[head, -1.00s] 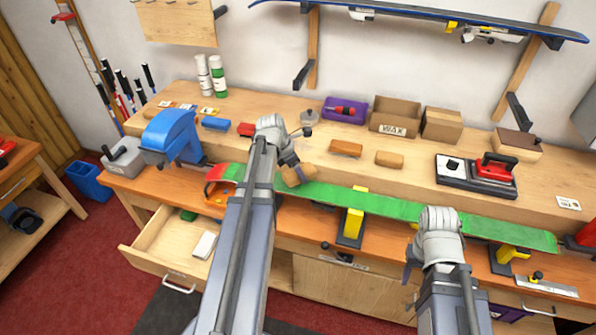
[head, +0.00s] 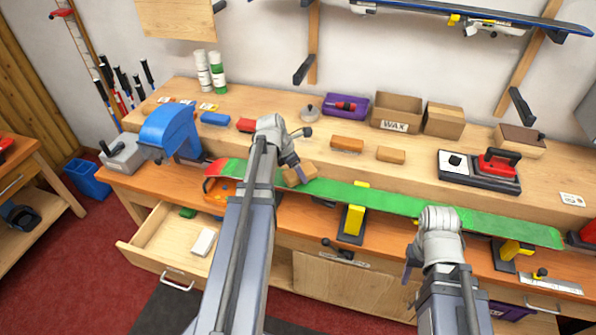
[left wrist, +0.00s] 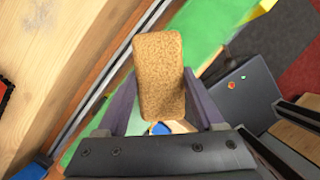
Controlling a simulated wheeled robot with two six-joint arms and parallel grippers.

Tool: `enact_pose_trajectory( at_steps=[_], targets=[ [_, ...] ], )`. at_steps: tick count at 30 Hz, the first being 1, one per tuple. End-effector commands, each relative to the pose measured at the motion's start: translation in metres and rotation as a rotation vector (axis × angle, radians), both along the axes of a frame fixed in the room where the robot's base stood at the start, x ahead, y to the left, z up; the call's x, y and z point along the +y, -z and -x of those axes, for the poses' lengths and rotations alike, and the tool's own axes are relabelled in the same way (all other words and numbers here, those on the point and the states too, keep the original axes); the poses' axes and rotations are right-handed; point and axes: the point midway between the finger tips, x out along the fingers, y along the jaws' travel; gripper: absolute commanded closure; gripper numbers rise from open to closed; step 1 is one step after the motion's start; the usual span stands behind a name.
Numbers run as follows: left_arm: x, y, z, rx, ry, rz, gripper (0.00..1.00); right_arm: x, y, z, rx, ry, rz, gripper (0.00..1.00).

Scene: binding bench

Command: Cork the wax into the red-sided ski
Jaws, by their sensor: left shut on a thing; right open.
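The ski (head: 395,204) lies base up along the bench, its base green and its upturned left tip (head: 213,176) red-edged. It rests on yellow-topped supports (head: 354,214). My left gripper (head: 294,168) is shut on a brown cork block (head: 302,175), over the left part of the ski. In the left wrist view the speckled cork (left wrist: 159,75) sits between the two fingers, with green base behind it. I cannot tell whether the cork touches the base. My right gripper (head: 410,262) is open and empty at the ski's front side; its fingers are partly hidden.
A blue clamp-like tool (head: 170,130) stands left of the ski tip. Behind the ski are an orange-brown block (head: 347,143), a tan block (head: 391,155), a wax box (head: 396,110) and a red iron (head: 497,165). An open drawer (head: 165,245) juts out at front left.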

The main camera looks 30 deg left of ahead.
Motion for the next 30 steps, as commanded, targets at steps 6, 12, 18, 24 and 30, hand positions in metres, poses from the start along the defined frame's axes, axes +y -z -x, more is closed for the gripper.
enact_pose_trajectory(
  at_steps=[6, 12, 18, 24, 30],
  targets=[
    [0.0, 0.005, 0.0, 0.0, 0.0, 0.0, 0.76, 0.0, 0.005, 0.0, 0.0, 0.0, 0.0, 0.5],
    [0.0, 0.009, 0.0, 0.0, 0.0, 0.0, 0.76, 0.0, 0.009, 0.0, 0.0, 0.0, 0.0, 0.5],
    [0.0, 0.013, 0.0, 0.0, 0.0, 0.0, 0.76, 0.0, 0.013, 0.0, 0.0, 0.0, 0.0, 0.5],
    [0.0, 0.017, 0.0, 0.0, 0.0, 0.0, 0.76, 0.0, 0.017, 0.0, 0.0, 0.0, 0.0, 0.5],
    [0.0, 0.019, 0.0, 0.0, 0.0, 0.0, 0.76, 0.0, 0.019, 0.0, 0.0, 0.0, 0.0, 0.5]
  ],
)
